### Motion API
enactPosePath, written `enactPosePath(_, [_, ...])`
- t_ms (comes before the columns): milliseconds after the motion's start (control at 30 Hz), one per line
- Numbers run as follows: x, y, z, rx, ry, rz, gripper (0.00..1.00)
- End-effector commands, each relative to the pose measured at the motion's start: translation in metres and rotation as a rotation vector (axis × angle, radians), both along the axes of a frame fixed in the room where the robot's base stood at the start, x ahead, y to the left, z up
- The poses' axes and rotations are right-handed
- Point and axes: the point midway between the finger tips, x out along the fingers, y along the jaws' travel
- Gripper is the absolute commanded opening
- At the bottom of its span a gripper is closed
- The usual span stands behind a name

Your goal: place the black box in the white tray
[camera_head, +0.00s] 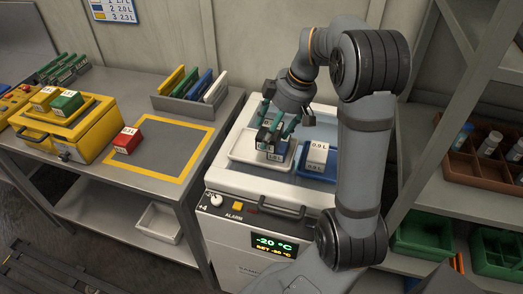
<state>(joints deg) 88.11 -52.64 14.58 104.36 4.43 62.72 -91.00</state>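My gripper (268,136) points down over the white tray (237,152), which sits on top of the white freezer unit. A dark box with a pale label, the black box (278,154), is at the fingertips, in or just above the right part of the tray. The fingers cover part of it. I cannot tell whether they grip it or whether it touches the tray floor.
A blue tray (318,177) with white boxes (317,153) stands just right of the white tray. On the left table are a red box (127,140), a yellow case (68,135) with boxes on it, and a rack of coloured plates (190,100). Shelves (470,195) stand at right.

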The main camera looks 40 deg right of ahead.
Motion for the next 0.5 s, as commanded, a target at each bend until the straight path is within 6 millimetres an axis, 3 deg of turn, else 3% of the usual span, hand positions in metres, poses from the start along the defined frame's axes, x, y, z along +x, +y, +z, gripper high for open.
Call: enactPosePath(500, [0.100, -0.016, -0.059, 0.000, 0.003, 0.009, 0.32])
